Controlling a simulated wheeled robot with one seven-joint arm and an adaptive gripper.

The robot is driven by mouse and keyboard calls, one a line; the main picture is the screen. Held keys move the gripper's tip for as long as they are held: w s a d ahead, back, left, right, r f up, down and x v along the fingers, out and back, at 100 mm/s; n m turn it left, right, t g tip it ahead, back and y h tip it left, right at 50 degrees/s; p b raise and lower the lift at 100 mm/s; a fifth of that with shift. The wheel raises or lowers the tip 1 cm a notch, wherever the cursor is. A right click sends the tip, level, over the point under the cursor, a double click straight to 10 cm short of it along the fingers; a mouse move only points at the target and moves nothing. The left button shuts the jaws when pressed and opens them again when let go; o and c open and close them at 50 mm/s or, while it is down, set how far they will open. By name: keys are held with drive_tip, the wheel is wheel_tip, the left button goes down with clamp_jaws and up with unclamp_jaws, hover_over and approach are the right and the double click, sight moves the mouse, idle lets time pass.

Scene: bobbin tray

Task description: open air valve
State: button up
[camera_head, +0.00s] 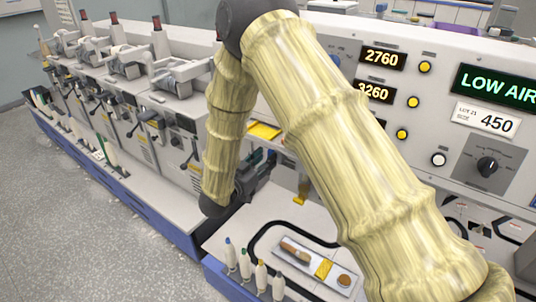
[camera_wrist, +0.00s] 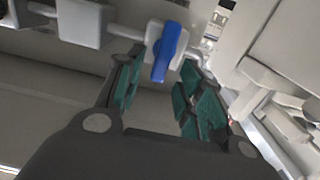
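The air valve shows in the wrist view as a white body (camera_wrist: 153,34) on a pale horizontal pipe, with a blue lever handle (camera_wrist: 167,52). The lever points down the picture, tilted slightly and lying across the pipe. My gripper (camera_wrist: 161,70) is open, its green-padded fingers on either side of the lever's lower end. I see no clear contact, and I cannot tell how deep the lever sits between the fingers. In the head view my gripper (camera_head: 262,165) is partly hidden by my arm, low beside the machine, and the valve is hidden.
A green display (camera_head: 497,88) reads "LOW AIR", cut off at the edge. A selector knob (camera_head: 487,166) sits below it. A tray (camera_head: 343,292) with bobbins lies on the front worktop. Spinning units (camera_head: 135,70) line the left. In the wrist view, white housings crowd the right.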

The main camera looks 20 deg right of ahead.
drive_tip(key=shift+x, duration=1.2)
clamp_jaws()
